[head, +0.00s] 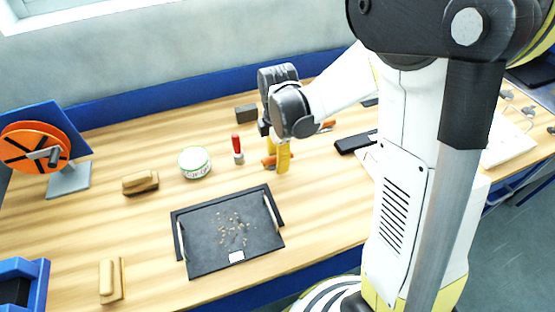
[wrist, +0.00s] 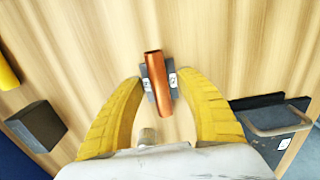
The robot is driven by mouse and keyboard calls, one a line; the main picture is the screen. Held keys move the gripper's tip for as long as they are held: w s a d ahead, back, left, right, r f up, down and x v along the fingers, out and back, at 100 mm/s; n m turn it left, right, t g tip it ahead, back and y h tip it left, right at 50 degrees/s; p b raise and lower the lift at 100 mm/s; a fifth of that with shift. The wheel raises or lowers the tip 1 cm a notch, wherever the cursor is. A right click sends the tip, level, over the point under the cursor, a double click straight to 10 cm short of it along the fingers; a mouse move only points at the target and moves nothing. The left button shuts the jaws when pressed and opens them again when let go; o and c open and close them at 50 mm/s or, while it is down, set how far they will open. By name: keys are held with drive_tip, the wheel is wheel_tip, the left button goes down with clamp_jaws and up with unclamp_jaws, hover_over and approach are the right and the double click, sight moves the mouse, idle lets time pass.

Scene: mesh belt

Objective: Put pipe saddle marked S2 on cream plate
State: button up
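My gripper (head: 276,165) is low over the back middle of the table, its yellow fingers pointing down. In the wrist view my gripper (wrist: 160,90) is open, one finger on each side of a copper-coloured pipe piece (wrist: 157,80) on a small grey base with white labels. The same orange piece (head: 267,161) shows partly behind the fingers in the head view. The marks on the labels are too small to read, so I cannot tell whether it is S2. I cannot make out a cream plate in either view.
A dark tray (head: 205,256) with handles and small bits stands in front. A dark block (head: 246,112), a red-handled tool (head: 237,146), a round white tub (head: 195,162) and a tan block (head: 140,182) are near. A black object (head: 355,141) lies to the right.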

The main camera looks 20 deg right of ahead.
clamp_jaws()
drive_tip(key=shift+s, duration=0.1)
